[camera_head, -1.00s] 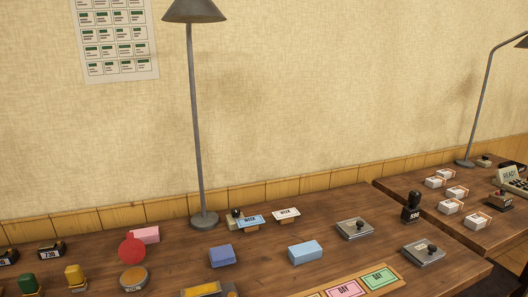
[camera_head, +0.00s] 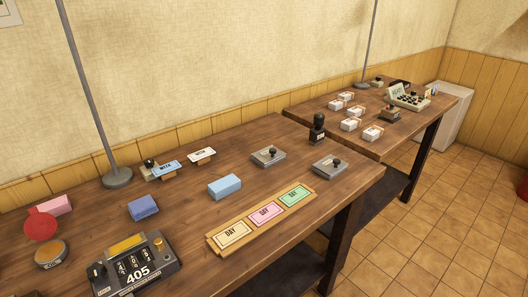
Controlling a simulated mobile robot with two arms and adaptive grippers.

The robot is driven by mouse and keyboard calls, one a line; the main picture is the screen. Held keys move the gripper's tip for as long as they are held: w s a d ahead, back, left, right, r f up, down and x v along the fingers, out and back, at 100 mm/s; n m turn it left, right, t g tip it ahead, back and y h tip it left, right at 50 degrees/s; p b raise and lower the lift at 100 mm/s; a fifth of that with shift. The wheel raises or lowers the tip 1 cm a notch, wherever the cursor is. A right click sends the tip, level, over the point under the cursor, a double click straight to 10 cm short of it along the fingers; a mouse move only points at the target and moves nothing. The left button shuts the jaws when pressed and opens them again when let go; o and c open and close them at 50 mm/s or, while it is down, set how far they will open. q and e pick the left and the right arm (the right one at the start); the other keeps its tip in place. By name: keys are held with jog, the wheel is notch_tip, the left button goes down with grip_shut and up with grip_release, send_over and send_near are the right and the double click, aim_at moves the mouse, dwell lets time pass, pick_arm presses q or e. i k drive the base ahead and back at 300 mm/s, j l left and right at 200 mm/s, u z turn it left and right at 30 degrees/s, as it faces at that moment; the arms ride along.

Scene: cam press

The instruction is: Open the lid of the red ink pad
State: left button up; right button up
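Two flat grey metal cases with black knobs on their lids sit on the near table. One grey case (camera_head: 268,157) is toward the back, and the other grey case (camera_head: 329,166) is nearer the right edge. Both look shut and could be ink pads. No red shows on either, so I cannot tell which is the red one. A red disc (camera_head: 40,227) stands at the far left beside a round tin (camera_head: 50,254). Neither of my grippers is in view.
A black stamp (camera_head: 317,128) stands behind the cases. A tray of DAY cards (camera_head: 263,218), a light blue block (camera_head: 224,187) and a dark counter device (camera_head: 135,268) share the near table (camera_head: 190,220). A second table stands beyond, with tiled floor (camera_head: 430,230) to the right.

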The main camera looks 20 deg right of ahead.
aim_at(268, 155)
jog(key=i+l, duration=0.15)
jog(key=l, duration=0.25)
jog(key=i+l, duration=0.1)
jog(key=l, duration=0.3)
jog(key=i+l, duration=0.15)
jog(key=l, duration=0.25)
